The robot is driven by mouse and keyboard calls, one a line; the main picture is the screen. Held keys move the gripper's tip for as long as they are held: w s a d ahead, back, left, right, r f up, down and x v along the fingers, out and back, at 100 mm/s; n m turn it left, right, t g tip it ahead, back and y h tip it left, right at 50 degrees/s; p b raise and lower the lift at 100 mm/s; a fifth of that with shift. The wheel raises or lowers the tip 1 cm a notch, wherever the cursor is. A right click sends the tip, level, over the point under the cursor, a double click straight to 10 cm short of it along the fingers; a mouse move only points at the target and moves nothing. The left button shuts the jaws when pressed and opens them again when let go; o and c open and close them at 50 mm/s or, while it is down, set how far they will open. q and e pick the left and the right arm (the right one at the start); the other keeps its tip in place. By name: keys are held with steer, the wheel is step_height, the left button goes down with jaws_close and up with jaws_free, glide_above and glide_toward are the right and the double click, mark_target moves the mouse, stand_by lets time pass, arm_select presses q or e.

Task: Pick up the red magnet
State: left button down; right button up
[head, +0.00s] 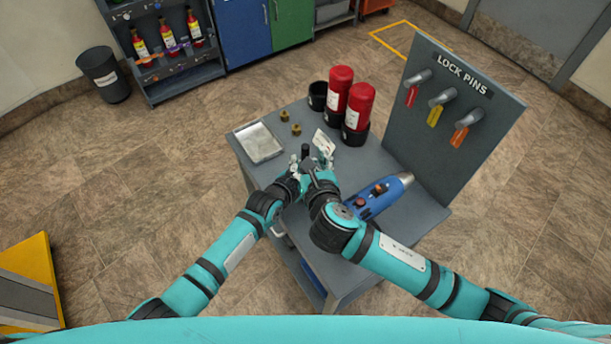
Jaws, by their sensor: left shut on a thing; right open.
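I cannot make out a red magnet anywhere in the head view. My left gripper (298,166) is over the near-middle part of the table and shut on a small dark thing (305,150), mostly hidden by the fingers. My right gripper (320,165) is open, close beside the left one on its right. A white card-like piece (324,142) with small markings stands just beyond the two grippers. A blue cylinder with a grey nozzle (376,196) and red-brown knobs lies on the table, partly behind my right arm.
Two red bottles (340,88) (359,108) stand in black cups beside an empty black cup (318,95). Two brass pieces (284,115) (296,129) lie near a metal tray (260,143). A grey lock-pins panel (455,120) with tagged pins bounds the table's right side.

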mark_target(306, 154)
steer(key=x, duration=0.3)
steer(key=shift+w+a+f, duration=0.15)
steer(key=shift+w, duration=0.1)
steer(key=shift+s, duration=0.1)
steer(key=shift+c, duration=0.2)
jaws_close()
